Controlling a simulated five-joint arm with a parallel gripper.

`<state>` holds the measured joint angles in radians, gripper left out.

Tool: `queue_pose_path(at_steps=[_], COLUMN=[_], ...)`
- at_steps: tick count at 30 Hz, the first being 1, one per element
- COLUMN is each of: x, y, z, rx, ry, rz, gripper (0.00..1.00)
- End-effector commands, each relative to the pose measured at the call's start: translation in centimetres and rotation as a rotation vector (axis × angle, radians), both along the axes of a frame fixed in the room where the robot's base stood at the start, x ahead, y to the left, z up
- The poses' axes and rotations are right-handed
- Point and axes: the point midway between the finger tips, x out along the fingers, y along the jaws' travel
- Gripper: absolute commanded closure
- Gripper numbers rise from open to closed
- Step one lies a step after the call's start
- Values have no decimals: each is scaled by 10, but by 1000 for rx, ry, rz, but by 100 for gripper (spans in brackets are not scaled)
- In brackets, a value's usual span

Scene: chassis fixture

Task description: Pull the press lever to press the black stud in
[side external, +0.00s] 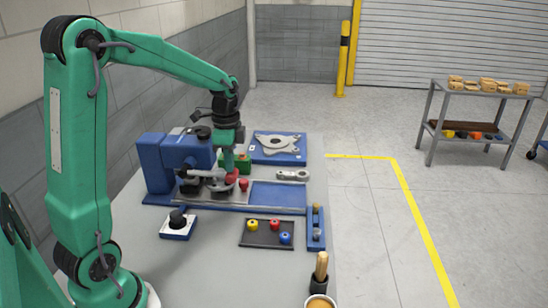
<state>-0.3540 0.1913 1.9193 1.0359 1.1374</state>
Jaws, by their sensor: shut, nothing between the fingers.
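The blue press (165,165) stands at the left of the bench on a long blue base. A red knob (244,185) sits at its right front, beside grey metal parts; it may be the lever's end, but I cannot tell for sure. My gripper (230,178) points down just to the left of and above this red knob, shut and empty. Whether it touches the knob is unclear. The black stud cannot be made out for certain among the dark parts under the press head.
A green block (242,168) stands just behind my gripper. A dark tray (256,241) with coloured knobs lies in front, beside a blue rack (316,240). A black knob on a white-topped block (178,224) is front left. A blue fixture (298,157) lies behind.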

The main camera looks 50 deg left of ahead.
Motion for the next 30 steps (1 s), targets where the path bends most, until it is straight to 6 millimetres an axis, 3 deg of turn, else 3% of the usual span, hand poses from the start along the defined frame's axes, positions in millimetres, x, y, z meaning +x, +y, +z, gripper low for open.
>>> queue_pose_path(at_steps=[7,20,30], x=[1,1,-1], y=[0,0,3], z=[18,26,47], rx=[1,1,2], ry=[-4,-4,-6], rz=[-2,-2,-1], gripper=[100,100,100])
